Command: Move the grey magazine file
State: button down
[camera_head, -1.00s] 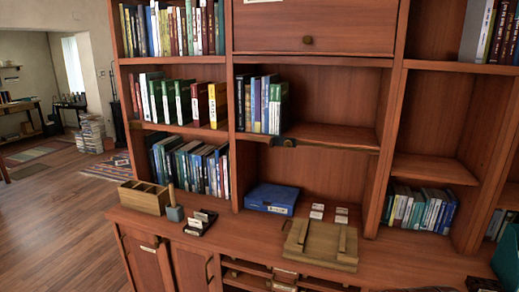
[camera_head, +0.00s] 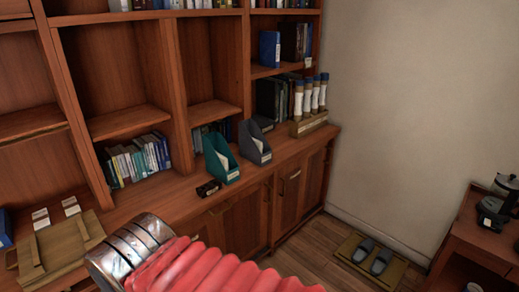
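The grey magazine file (camera_head: 262,157) stands upright on the wooden counter (camera_head: 180,197), in front of the shelf's right bay. Pale papers show in its open side. A teal magazine file (camera_head: 209,160) stands just to its left and nearer, also with papers in it. My arm, with red bellows and metal rings, crosses the bottom of the view in front of the counter. My gripper is not in view. Nothing is seen touching the grey file.
A small black box (camera_head: 208,188) lies left of the teal file. A wooden rack (camera_head: 310,124) with several white-and-blue tubes stands to the right of the grey file. A wooden tray (camera_head: 50,255) lies at lower left. Slippers (camera_head: 381,261) rest on a floor mat.

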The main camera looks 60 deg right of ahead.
aim_at(254, 147)
jog(key=z, duration=3)
jog(key=i, duration=0.8)
jog(key=u, duration=0.05)
